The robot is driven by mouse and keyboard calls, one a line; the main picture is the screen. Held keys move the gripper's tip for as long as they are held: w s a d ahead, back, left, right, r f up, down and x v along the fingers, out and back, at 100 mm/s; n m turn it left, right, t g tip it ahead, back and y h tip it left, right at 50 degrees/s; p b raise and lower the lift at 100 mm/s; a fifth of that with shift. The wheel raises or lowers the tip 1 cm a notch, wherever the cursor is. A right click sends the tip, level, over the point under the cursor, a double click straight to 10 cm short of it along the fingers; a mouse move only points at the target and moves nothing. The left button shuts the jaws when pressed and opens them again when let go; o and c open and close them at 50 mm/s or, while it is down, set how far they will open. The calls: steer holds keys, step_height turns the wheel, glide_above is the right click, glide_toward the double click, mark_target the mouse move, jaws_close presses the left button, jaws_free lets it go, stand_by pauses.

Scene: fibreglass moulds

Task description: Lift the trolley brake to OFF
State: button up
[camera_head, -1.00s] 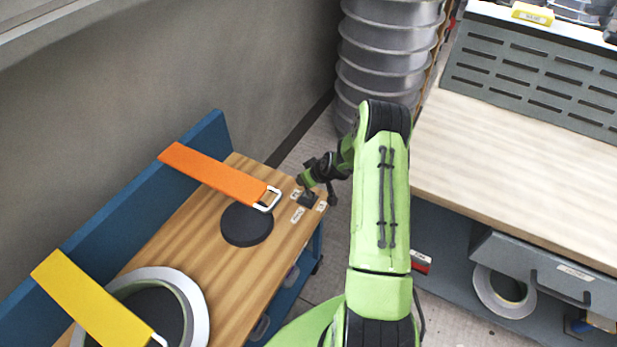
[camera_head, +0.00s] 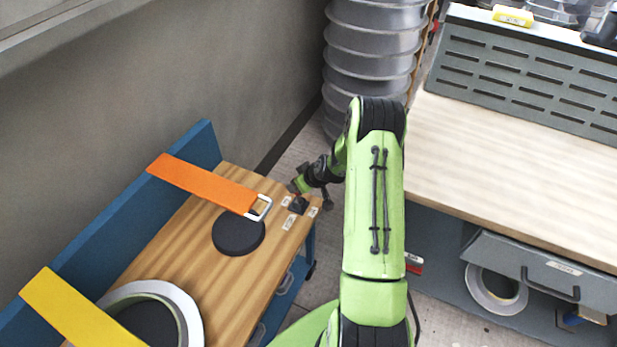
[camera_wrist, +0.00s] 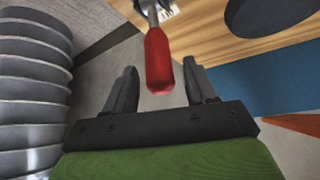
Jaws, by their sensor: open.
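The trolley (camera_head: 205,260) has a wooden top and a blue back board. Its brake sits at the far right corner of the top, with a dark mount (camera_head: 299,205) and small white labels around it. In the wrist view the brake lever has a red grip (camera_wrist: 158,62) on a metal rod. My gripper (camera_wrist: 161,80) is open, with the red grip between its two dark fingers and gaps visible on both sides. In the head view my gripper (camera_head: 297,187) is at the brake corner and hides most of the lever. The labels are too small to read.
An orange strap (camera_head: 205,184), a black disc (camera_head: 239,231), a yellow strap (camera_head: 75,310) and a white ring (camera_head: 186,305) are on the trolley. A ribbed grey duct (camera_head: 370,60) stands behind. A workbench (camera_head: 510,170) with an open drawer is at right.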

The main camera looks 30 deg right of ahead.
steer(key=a+p+v, duration=0.1)
steer(key=v, duration=1.1)
steer(key=shift+s+d+r, duration=0.2)
steer(key=shift+d, duration=0.25)
